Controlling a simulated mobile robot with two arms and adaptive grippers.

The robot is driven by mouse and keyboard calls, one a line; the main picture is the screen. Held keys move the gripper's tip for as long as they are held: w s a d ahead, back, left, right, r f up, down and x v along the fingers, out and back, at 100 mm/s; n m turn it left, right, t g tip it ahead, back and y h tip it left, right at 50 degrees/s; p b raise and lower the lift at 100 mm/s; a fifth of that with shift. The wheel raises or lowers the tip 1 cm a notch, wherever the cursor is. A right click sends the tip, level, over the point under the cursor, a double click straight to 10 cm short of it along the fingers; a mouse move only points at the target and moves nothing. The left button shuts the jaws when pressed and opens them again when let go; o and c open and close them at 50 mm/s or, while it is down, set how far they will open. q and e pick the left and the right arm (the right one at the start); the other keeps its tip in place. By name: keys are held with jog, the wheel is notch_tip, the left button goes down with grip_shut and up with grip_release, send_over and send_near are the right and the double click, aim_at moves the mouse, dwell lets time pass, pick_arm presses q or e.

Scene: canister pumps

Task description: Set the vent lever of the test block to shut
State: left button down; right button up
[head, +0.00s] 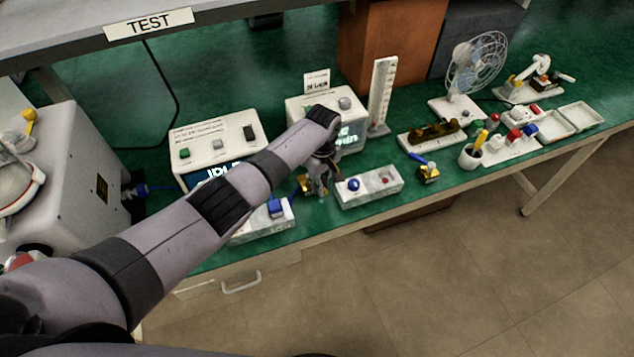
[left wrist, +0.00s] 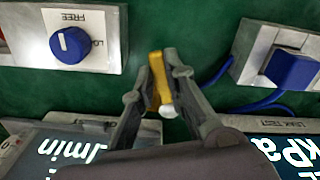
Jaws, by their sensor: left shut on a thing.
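My left gripper (head: 322,186) reaches down over the bench between two pale blocks. In the left wrist view its fingers (left wrist: 165,85) are shut on a slim yellow piece (left wrist: 155,78) with a pale end, perhaps the vent lever. In the head view a small brass-coloured part (head: 303,184) shows beside the fingers; it may be the test block. The fingers and arm hide most of it, so the lever's setting cannot be read. My right gripper is not in view.
A pale block with a blue knob (head: 354,184) stands right of the gripper. A block with a blue cube (head: 275,206) and blue hose (left wrist: 262,104) is on the other side. Two display boxes (head: 215,145) stand behind. A brass fitting (head: 428,173) lies farther right.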

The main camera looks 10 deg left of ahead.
pick_arm(q)
jog(key=shift+w+d+n, duration=0.25)
jog(key=shift+w+n, duration=0.15)
jog(key=shift+n, duration=0.7)
jog(key=shift+w, duration=0.1)
jog(key=c, duration=1.6)
grip_release()
jog(key=shift+r, duration=0.1)
notch_tip(320, 180, up, 12)
